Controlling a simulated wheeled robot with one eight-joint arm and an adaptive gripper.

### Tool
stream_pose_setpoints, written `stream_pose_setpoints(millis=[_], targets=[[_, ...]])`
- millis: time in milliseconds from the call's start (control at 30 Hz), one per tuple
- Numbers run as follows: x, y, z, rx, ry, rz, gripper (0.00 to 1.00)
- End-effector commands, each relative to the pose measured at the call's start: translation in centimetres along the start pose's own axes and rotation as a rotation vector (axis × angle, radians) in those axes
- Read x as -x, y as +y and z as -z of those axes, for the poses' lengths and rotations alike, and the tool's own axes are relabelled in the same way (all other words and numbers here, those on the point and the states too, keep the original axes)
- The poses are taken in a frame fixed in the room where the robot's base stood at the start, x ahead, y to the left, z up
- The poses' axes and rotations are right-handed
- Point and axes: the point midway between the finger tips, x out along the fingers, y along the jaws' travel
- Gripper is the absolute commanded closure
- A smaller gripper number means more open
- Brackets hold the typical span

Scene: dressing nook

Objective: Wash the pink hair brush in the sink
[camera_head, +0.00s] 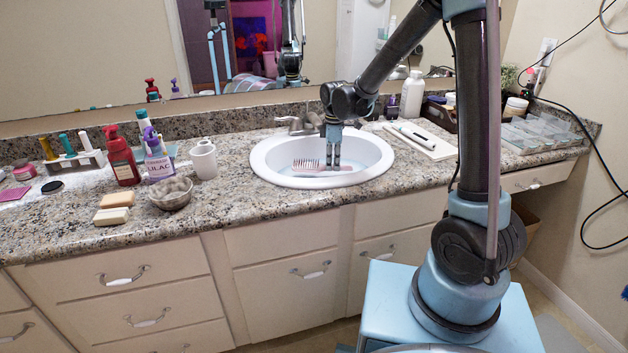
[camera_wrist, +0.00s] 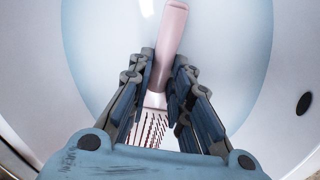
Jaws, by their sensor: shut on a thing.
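The pink hair brush (camera_head: 306,164) is inside the white sink (camera_head: 264,167), low in the bowl. Its bristled head points left and its handle right in the head view. My gripper (camera_head: 333,163) reaches down into the bowl and is shut on the brush. In the wrist view, the pink handle (camera_wrist: 172,38) extends upward past my gripper (camera_wrist: 162,78), with the bristles between and below the fingers. Whether the brush touches the bowl's bottom is unclear. The faucet (camera_head: 298,123) stands behind the bowl, partly hidden by my arm. I cannot make out running water.
Left of the sink stand a white cup (camera_head: 203,161), a stone bowl (camera_head: 171,194), soap bars (camera_head: 113,207), a red pump bottle (camera_head: 121,156) and a lilac bottle (camera_head: 157,160). A mirror (camera_head: 100,50) backs the counter.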

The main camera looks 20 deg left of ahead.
Motion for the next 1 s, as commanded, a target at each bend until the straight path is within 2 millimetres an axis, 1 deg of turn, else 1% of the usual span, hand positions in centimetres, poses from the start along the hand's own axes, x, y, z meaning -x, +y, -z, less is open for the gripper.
stream_pose_setpoints(millis=[1000], targets=[[6.6,0.0,0.0,0.000,0.000,0.000,1.00]])
